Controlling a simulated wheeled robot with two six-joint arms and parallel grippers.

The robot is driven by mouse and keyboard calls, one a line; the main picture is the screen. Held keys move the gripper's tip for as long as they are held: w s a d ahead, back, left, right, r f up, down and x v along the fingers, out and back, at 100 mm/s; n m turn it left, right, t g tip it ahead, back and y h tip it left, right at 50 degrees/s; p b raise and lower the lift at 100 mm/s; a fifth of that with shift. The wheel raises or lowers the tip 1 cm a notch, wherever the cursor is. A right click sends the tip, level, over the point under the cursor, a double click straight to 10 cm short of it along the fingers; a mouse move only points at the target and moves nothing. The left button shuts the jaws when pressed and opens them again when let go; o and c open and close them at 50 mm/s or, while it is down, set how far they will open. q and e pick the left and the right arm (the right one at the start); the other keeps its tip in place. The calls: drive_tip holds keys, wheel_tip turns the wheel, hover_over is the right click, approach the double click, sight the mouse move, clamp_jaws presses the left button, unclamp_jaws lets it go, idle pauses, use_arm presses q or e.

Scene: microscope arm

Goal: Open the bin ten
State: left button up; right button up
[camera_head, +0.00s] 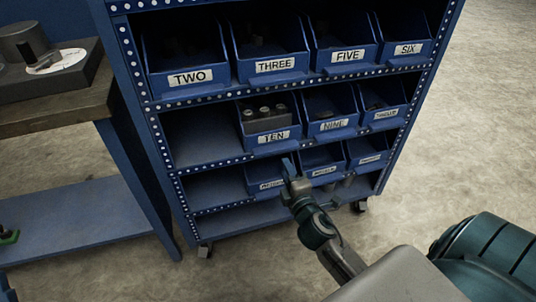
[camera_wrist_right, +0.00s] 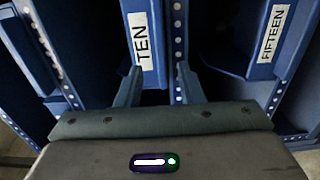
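Bin ten (camera_head: 274,137) is a blue open-topped bin with a white TEN label, in the middle row of the blue rack. It holds several dark cylindrical items. My right gripper (camera_head: 289,167) is in front of the rack, just below bin ten in the head view. Contact with the bin cannot be told. My left gripper is not in view.
Bin two (camera_head: 190,78) and bin three (camera_head: 273,66) are above. Bin fifteen (camera_wrist_right: 272,35) shows in the wrist view. A workbench (camera_head: 50,112) stands left of the rack.

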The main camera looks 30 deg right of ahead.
sight(277, 152)
drive_tip(key=x, duration=0.8)
drive_tip(key=shift+w, duration=0.15)
clamp_jaws()
